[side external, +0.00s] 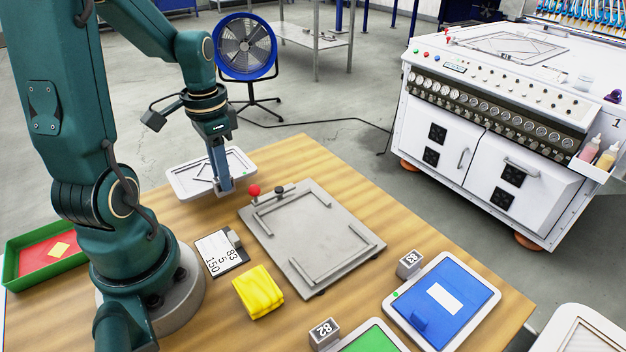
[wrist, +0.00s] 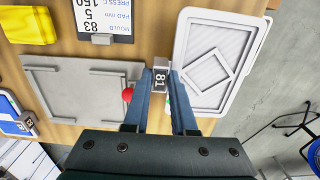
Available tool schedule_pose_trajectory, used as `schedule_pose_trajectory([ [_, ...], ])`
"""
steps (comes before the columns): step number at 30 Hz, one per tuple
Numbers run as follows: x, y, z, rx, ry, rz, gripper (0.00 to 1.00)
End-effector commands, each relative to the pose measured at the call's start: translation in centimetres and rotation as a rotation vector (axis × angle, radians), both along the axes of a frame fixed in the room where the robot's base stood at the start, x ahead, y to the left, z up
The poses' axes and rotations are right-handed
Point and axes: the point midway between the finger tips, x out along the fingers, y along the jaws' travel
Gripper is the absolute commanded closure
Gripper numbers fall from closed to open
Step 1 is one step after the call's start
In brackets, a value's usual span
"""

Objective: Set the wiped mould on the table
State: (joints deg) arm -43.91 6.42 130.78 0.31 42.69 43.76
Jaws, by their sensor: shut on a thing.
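The white mould (side external: 185,181) has a raised rim and a diamond-shaped ridge inside. It hangs at the table's back-left edge, partly over the floor. It also shows on the right in the wrist view (wrist: 187,88). A grey block marked 81 (wrist: 160,80) sits at its near edge, between my fingers. My gripper (side external: 222,188) is shut on this block. Whether the mould touches the wood is unclear. The grey plate (side external: 305,232) with raised guide bars lies on the wooden table (side external: 300,155), to the right of my gripper, with nothing on it.
A red knob (side external: 254,190) stands at the plate's back-left corner, close to my gripper. A card reading 83 (side external: 221,254) and a folded yellow cloth (side external: 258,291) lie in front. A blue mould (side external: 442,305) with block 83 is at right. A green-rimmed tray (side external: 45,249) is left.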

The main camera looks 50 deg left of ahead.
Motion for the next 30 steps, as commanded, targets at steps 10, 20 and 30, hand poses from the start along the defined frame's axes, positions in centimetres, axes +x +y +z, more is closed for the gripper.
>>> schedule_pose_trajectory([
  [10, 0.0, 0.0, -3.6, -0.001, 0.002, 0.000, 1.00],
  [20, 0.0, 0.0, -3.8, 0.002, -0.001, 0.001, 1.00],
  [30, 0.0, 0.0, -4.0, 0.001, 0.000, 0.001, 0.45],
])
